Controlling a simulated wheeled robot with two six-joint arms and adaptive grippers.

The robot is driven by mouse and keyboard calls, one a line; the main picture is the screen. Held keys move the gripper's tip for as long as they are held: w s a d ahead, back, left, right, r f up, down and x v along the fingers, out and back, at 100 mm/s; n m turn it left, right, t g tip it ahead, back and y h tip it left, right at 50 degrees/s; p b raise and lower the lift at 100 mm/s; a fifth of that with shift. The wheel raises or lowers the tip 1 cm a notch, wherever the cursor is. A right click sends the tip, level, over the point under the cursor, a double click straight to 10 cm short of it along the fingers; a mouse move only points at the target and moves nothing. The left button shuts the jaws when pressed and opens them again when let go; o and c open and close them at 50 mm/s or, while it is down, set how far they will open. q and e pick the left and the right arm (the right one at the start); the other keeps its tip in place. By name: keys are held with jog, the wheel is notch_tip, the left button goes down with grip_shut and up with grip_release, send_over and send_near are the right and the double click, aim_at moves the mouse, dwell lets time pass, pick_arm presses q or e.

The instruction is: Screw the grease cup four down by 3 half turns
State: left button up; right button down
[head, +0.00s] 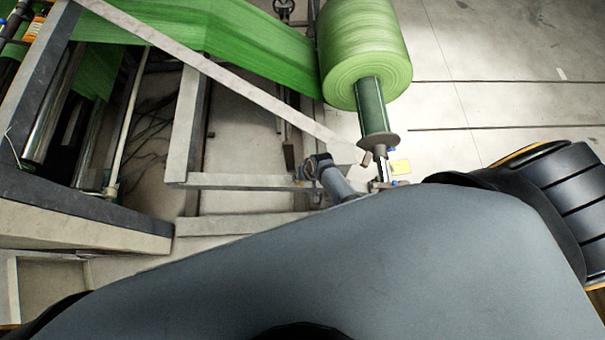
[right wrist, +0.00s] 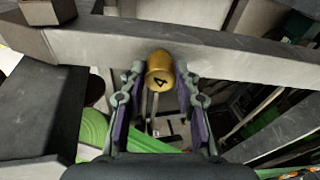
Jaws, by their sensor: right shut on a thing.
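The grease cup four (right wrist: 159,66) is a small brass-coloured cup marked with a 4, seen in the right wrist view against the lower edge of a grey steel beam. My right gripper (right wrist: 160,78) has a finger on either side of the cup and is shut on it. How far the cup is screwed in cannot be read from this view. In the head view my large grey arm link covers the foreground, and I cannot make out the cup there. My left gripper is not in view.
The grey beam (right wrist: 230,58) crosses the right wrist view just behind the cup. In the head view a green film roll (head: 365,50) sits on a shaft, with a green web (head: 235,40) running left over the machine frame (head: 185,120). Concrete floor (head: 500,85) is clear at right.

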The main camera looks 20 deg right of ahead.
jog(key=m, duration=0.3)
jog(key=shift+a+m+h+p, duration=0.1)
jog(key=shift+m+h+p, duration=0.2)
jog(key=shift+m+p, duration=0.1)
jog(key=m, duration=0.4)
jog(key=shift+m+g, duration=0.3)
jog(key=shift+g, duration=0.1)
jog(key=m, duration=0.4)
jog(key=shift+w+g+h, duration=0.1)
jog(key=shift+g+h, duration=0.2)
jog(key=shift+h, duration=0.1)
jog(key=m, duration=0.4)
jog(key=shift+m+g, duration=0.3)
jog(key=shift+m, duration=0.1)
jog(key=m, duration=0.4)
jog(key=shift+w+m+g, duration=0.1)
jog(key=shift+m+g, duration=0.2)
jog(key=shift+g, duration=0.1)
jog(key=m, duration=0.3)
jog(key=shift+y, duration=0.3)
jog(key=m, duration=0.3)
jog(key=shift+m+g, duration=0.3)
jog(key=shift+m, duration=0.1)
jog(key=shift+m+y, duration=0.5)
jog(key=shift+m, duration=1.4)
